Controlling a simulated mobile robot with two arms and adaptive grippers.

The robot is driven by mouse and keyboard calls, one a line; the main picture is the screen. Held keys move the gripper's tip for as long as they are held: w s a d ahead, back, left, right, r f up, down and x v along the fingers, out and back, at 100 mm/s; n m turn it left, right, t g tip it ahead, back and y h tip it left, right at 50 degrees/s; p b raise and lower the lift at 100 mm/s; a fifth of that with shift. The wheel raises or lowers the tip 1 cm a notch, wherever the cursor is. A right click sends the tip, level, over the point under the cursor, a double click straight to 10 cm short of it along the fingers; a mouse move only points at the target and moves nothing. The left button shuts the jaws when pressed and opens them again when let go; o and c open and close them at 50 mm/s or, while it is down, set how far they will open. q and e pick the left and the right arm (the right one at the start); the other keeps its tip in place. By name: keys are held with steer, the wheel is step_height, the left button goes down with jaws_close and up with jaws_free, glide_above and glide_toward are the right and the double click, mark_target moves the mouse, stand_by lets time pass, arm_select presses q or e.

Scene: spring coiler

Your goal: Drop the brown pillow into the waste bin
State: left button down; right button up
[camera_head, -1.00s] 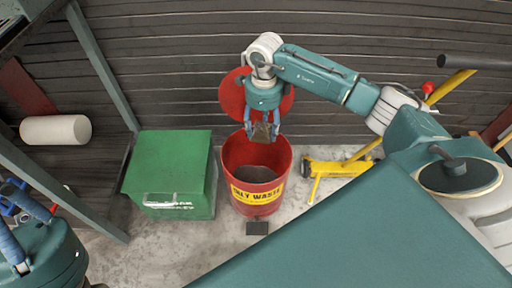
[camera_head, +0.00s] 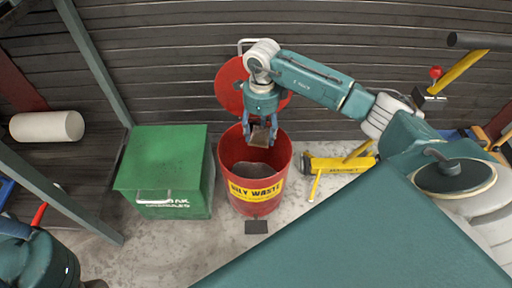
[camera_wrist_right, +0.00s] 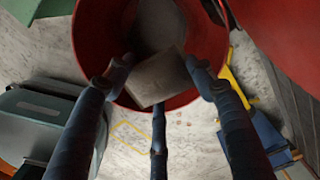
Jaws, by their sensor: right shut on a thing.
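The waste bin (camera_head: 254,207) is a red round drum with a yellow label, standing open on the floor, its red lid (camera_head: 228,88) raised behind it. My right gripper (camera_head: 261,131) is above the bin's mouth, toward its back, pointing down. It is shut on the small brown pillow (camera_head: 260,139), which hangs over the opening. In the right wrist view the pillow (camera_wrist_right: 160,82) sits between the fingertips, with the bin's red rim (camera_wrist_right: 86,48) around it. Something grey lies inside the bin.
A green lidded box (camera_head: 165,165) stands left of the bin. A yellow floor jack (camera_head: 338,164) stands to the right. A white roll (camera_head: 47,126) is at the far left, and a slatted wall (camera_head: 165,60) closes the back.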

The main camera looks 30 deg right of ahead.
steer(key=o, duration=1.2)
steer(key=shift+o, duration=0.2)
step_height(320, 180, up, 12)
